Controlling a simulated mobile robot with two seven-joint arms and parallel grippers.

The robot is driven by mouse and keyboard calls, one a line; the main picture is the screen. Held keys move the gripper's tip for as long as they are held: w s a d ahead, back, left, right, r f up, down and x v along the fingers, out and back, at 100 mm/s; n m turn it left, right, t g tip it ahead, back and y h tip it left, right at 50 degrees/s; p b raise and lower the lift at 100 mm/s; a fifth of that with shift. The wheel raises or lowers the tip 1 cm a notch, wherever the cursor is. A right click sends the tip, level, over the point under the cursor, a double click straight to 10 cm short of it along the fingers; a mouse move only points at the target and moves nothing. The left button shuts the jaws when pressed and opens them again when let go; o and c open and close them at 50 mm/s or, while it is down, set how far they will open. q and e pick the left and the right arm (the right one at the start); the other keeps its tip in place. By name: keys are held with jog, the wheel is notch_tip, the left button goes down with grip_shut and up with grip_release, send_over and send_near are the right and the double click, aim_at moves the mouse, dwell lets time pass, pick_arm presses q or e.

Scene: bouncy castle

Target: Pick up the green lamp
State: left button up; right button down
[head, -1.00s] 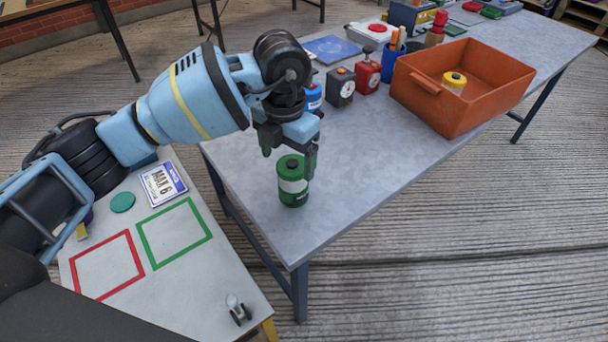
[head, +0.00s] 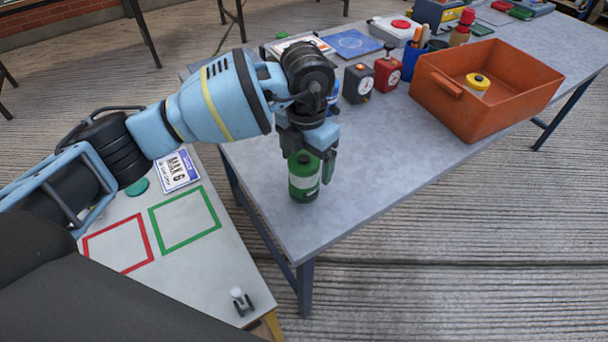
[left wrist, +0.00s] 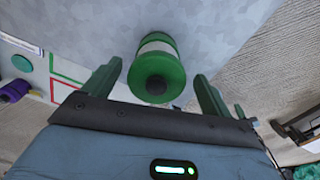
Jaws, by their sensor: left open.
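The green lamp (head: 303,181) is a short green cylinder with a pale band. It stands upright on the grey table near its front left corner. My left gripper (head: 309,166) is open just above the lamp, its fingers pointing down. In the left wrist view the lamp (left wrist: 157,68) shows its green top and dark knob, ahead of and between the two green fingers of my left gripper (left wrist: 158,82). No finger clearly touches it. The lamp's upper part is partly hidden by the gripper in the head view. My right gripper is not in view.
An orange bin (head: 487,96) holding a yellow-topped lamp (head: 478,82) stands to the right. A black timer (head: 358,83) and a red timer (head: 388,73) stand behind the gripper. A white table (head: 190,264) with red and green squares is at the left. The grey table's right front is clear.

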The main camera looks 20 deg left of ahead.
pick_arm(q)
jog(key=f, duration=0.4)
jog(key=shift+w+a+f, duration=0.1)
jog(key=shift+a+f, duration=0.1)
jog(key=shift+f, duration=0.05)
jog(key=shift+c, duration=0.2)
jog(key=c, duration=1.2)
